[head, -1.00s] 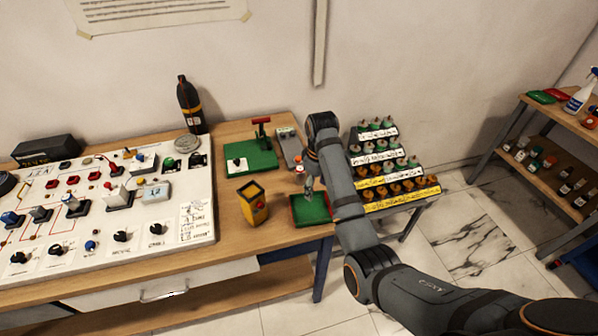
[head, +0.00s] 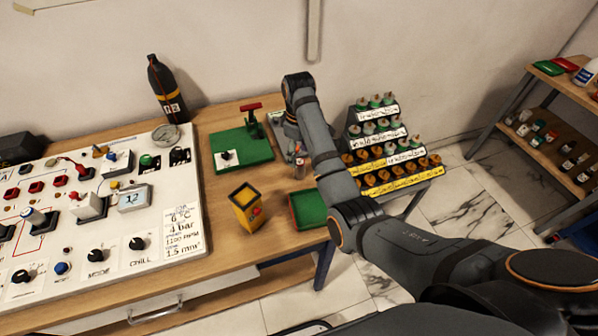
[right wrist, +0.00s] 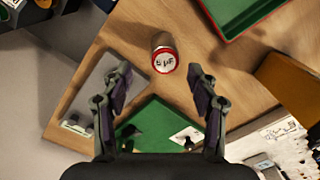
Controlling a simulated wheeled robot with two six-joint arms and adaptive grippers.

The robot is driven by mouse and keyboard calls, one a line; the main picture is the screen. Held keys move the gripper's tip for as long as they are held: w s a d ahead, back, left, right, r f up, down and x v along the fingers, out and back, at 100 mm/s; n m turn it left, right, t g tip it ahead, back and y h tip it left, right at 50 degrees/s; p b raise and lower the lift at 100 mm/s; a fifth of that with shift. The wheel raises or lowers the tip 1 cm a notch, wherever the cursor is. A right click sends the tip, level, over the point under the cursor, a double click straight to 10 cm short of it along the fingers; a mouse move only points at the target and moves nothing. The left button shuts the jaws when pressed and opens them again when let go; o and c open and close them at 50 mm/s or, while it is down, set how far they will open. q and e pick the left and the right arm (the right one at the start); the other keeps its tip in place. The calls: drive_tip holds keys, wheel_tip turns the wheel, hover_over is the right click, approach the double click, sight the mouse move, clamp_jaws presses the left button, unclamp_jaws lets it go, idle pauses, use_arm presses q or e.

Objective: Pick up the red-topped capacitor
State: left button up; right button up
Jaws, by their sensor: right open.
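The red-topped capacitor (right wrist: 164,57) stands on the wooden table; the right wrist view shows its white top, red rim and a marking like "5 µF". In the head view it is a small shape (head: 299,171) close to the gripper and partly hidden by it. My right gripper (right wrist: 158,79) is open and empty, and the capacitor lies just beyond the gap between its fingertips, apparently untouched. In the head view the gripper (head: 298,150) is small and mostly covered by my right arm. My left gripper is out of view.
A red-rimmed green tray (head: 308,210) lies at the table's right corner, with a yellow-black box (head: 247,207) left of it. A green board with a red lever (head: 240,147) and a grey plate (right wrist: 105,88) are close by. A stepped rack (head: 385,150) stands right.

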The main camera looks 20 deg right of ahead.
sight(300, 162)
drive_tip(key=shift+s+f+p, duration=0.2)
drive_tip(key=shift+f+p, duration=0.15)
drive_tip(key=f, duration=0.2)
drive_tip(key=f+p, duration=0.1)
drive_tip(key=shift+s+f, duration=0.3)
drive_tip(key=shift+f, duration=0.1)
drive_tip(key=shift+w+f, duration=0.1)
drive_tip(key=shift+f, duration=0.2)
drive_tip(key=c, duration=1.3)
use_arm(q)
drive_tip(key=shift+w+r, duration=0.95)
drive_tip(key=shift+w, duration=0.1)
use_arm(e)
drive_tip(key=shift+o, duration=0.2)
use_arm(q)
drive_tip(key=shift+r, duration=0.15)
use_arm(e)
drive_tip(key=shift+r, duration=0.2)
